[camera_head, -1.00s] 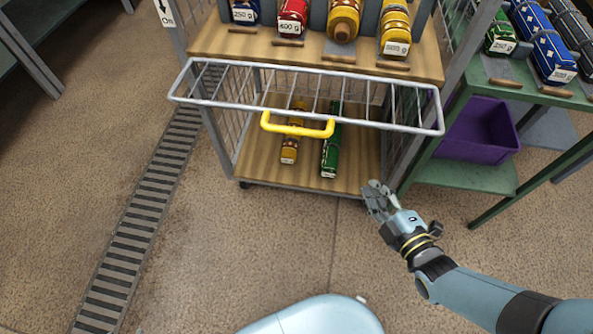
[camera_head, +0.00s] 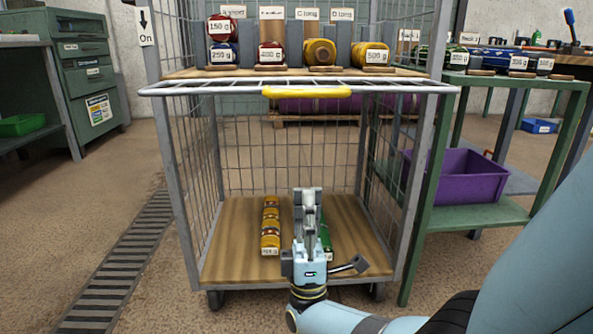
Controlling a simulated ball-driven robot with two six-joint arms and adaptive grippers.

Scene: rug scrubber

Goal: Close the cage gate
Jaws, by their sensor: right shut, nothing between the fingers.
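The cage gate (camera_head: 210,89) is a grey wire frame with a yellow handle (camera_head: 306,92). It sticks out roughly level from the front of the wheeled cage (camera_head: 186,190), at the height of its wooden shelf, seen nearly edge-on. The front below it stands open. My right gripper (camera_head: 308,194) is shut and empty, pointing up and forward in front of the lower opening, below the handle and apart from it. It hides part of a green roll (camera_head: 326,238) on the cage floor. A yellow roll (camera_head: 270,225) lies to its left. My left gripper is not in view.
A green table with a purple bin (camera_head: 458,176) stands close on the right. A green drawer cabinet (camera_head: 90,75) is at the back left. Floor left of the cage, with a drain grate (camera_head: 125,265), is clear.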

